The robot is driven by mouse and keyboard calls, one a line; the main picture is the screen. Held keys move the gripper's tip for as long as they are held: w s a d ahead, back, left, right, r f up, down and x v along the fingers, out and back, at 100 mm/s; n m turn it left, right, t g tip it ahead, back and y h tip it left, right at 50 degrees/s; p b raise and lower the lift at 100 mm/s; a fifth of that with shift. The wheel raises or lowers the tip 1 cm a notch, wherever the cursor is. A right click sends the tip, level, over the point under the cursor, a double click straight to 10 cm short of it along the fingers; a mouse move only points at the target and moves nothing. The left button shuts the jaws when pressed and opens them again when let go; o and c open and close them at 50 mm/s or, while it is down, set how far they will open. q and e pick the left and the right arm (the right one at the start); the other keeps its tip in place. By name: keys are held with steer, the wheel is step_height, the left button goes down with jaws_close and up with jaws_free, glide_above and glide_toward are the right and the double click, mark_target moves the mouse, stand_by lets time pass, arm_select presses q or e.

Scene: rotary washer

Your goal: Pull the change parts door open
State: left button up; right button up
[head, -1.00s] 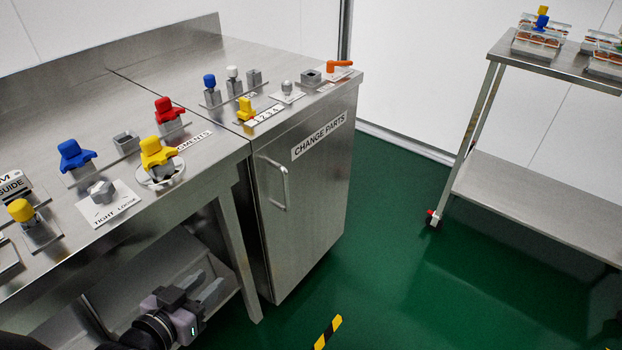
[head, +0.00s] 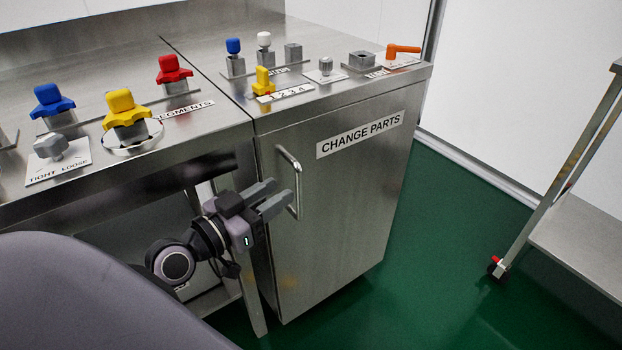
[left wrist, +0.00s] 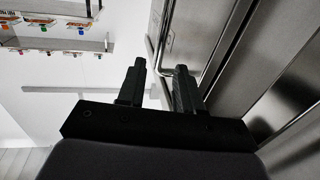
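The change parts door (head: 335,210) is a steel cabinet front with a "CHANGE PARTS" label (head: 360,135), and it looks shut. Its bar handle (head: 292,165) stands upright near the door's left edge. My left gripper (head: 280,193) is at the lower part of the handle, its two fingers apart. In the left wrist view the open fingers (left wrist: 160,68) point at the door, and the handle (left wrist: 161,45) shows at the gap between their tips. I cannot tell whether either finger touches it. My right gripper is out of view.
The bench top above carries a yellow knob (head: 125,108), a blue knob (head: 50,100), a red knob (head: 172,70) and an orange lever (head: 402,49). A steel cart (head: 585,240) stands at the right. Green floor (head: 450,240) before the door is clear.

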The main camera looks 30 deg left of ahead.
mark_target(296, 180)
arm_select(q)
steer(key=shift+w+d, duration=0.25)
steer(key=shift+w, duration=0.85)
steer(key=shift+w+d, duration=0.2)
steer(key=shift+w, duration=0.85)
steer(key=shift+w+d, duration=0.25)
steer(key=shift+w, duration=0.85)
jaws_close()
